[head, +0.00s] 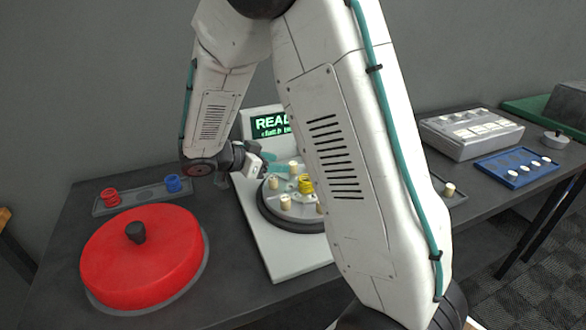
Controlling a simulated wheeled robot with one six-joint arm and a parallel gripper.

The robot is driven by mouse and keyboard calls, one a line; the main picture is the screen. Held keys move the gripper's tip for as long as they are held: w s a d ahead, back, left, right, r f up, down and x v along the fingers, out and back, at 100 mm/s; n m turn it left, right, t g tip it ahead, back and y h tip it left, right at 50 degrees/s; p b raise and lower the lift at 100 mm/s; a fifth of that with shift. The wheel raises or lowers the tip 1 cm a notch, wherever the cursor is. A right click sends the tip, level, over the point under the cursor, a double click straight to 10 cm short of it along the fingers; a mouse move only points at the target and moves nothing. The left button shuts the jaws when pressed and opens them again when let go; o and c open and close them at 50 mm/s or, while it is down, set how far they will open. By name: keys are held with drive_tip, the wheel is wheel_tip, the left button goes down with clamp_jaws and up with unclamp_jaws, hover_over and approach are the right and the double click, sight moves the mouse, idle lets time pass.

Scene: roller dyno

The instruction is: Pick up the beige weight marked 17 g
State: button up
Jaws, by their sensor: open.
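Several small beige cylindrical weights stand on a round turntable (266,212) with a dark rim, among them one at the back (293,168), one at the left (272,182) and one at the front (285,201). Another beige weight (449,189) stands on a small dark tray right of my arm. Their markings are too small to read, so I cannot tell which is 17 g. My gripper (260,171) is open, above the left back part of the turntable, close to the left weight. Its fingertips are small, and I cannot tell whether they touch anything. My arm hides the turntable's right side.
A yellow coil (305,184) stands mid-turntable. A screen (268,126) with green text is behind it. A large red lid (142,257) with a black knob is at front left, red (109,196) and blue (173,184) coils behind it. A blue tray (516,168) and grey box (470,134) are right.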

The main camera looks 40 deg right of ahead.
sight(291, 164)
drive_tip(key=x, duration=0.5)
drive_tip(key=shift+w+d+f, duration=0.15)
drive_tip(key=shift+d+f, duration=0.05)
drive_tip(key=shift+d, duration=0.15)
drive_tip(key=c, duration=1.1)
